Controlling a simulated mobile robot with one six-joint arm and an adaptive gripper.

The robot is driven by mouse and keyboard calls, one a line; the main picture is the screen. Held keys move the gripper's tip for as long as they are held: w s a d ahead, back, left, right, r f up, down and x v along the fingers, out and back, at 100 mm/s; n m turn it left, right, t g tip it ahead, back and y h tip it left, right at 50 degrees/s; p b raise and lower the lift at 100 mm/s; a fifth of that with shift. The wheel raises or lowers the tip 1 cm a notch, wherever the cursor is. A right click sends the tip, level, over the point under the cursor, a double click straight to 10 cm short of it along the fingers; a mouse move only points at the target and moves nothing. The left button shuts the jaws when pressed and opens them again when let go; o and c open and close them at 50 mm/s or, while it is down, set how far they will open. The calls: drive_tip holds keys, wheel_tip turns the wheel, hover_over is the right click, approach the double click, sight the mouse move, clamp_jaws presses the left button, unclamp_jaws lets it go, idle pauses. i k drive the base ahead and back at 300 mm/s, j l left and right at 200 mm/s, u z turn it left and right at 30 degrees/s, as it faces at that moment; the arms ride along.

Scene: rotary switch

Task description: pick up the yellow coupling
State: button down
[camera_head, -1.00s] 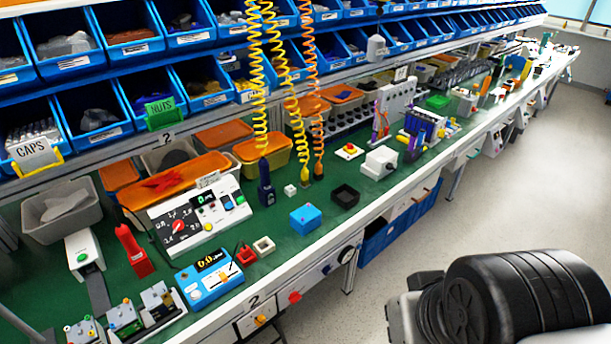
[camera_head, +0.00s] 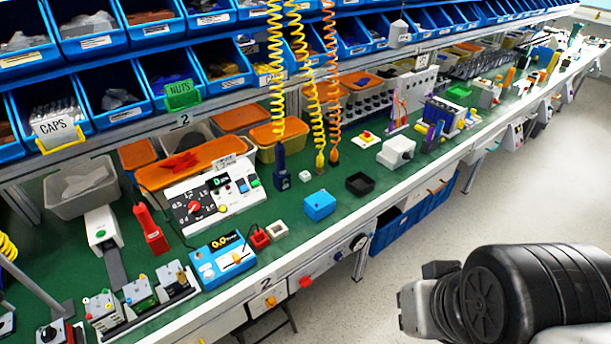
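Several coiled hoses hang over the green bench top. A yellow coiled hose (camera_head: 308,72) ends low in a small yellow fitting (camera_head: 320,163), which looks like the yellow coupling; it is too small to make out its shape. It hangs just above or touches the bench, behind the blue box (camera_head: 320,205). Left of it, another yellow coiled hose ends at a dark blue tool (camera_head: 281,168). An orange coiled hose (camera_head: 331,80) ends in a dark fitting right beside the yellow one. Part of my arm shows at the lower right, apart from the bench. My gripper cannot be made out.
A white control box (camera_head: 213,192), a blue meter (camera_head: 222,258) and a black tray (camera_head: 360,183) stand nearby on the bench. Orange bins (camera_head: 278,134) sit behind the hoses, below blue shelf bins (camera_head: 220,64). Open floor (camera_head: 520,195) lies right of the bench.

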sight(320, 160)
drive_tip(key=i+l, duration=0.15)
drive_tip(key=i, duration=0.3)
drive_tip(key=i+l, duration=0.15)
drive_tip(key=i, duration=0.3)
drive_tip(key=i+l, duration=0.2)
drive_tip(key=i, duration=0.25)
drive_tip(key=i+l, duration=0.15)
drive_tip(key=i, duration=0.3)
